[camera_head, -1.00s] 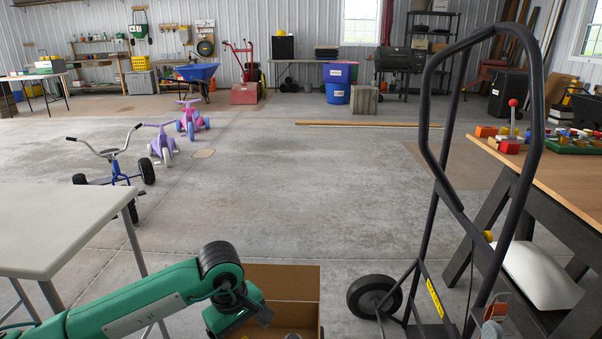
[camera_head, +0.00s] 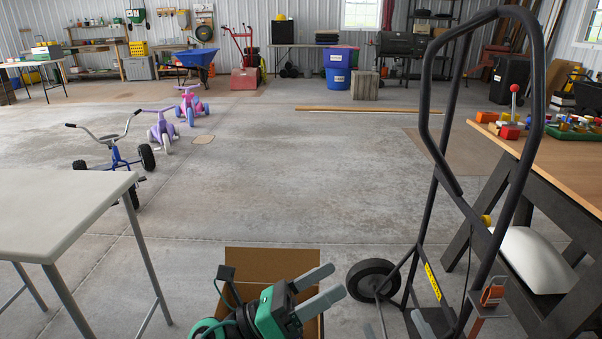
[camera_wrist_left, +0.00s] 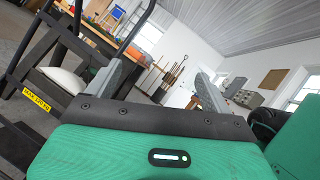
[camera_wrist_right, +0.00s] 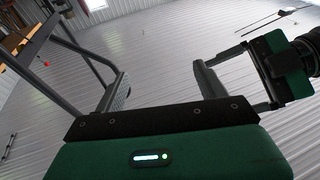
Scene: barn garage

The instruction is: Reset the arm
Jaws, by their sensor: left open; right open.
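My left gripper (camera_head: 337,282) is low in the middle of the head view, green with two grey fingers pointing right and slightly up. It is open and empty. It shows in front of an open cardboard box (camera_head: 250,259). Its spread fingers show in the left wrist view (camera_wrist_left: 158,85) with nothing between them. My right gripper (camera_head: 397,329) shows only as grey fingertips at the bottom edge of the head view. In the right wrist view (camera_wrist_right: 163,86) its fingers are apart and empty. My left gripper's green body also shows at the right of that view (camera_wrist_right: 285,68).
A black hand truck (camera_head: 431,200) stands close at the right, beside a wooden-topped workbench (camera_head: 570,185) with toys. A pale table (camera_head: 60,215) is at the near left. Small tricycles (camera_head: 115,165) stand behind it. The middle floor is clear.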

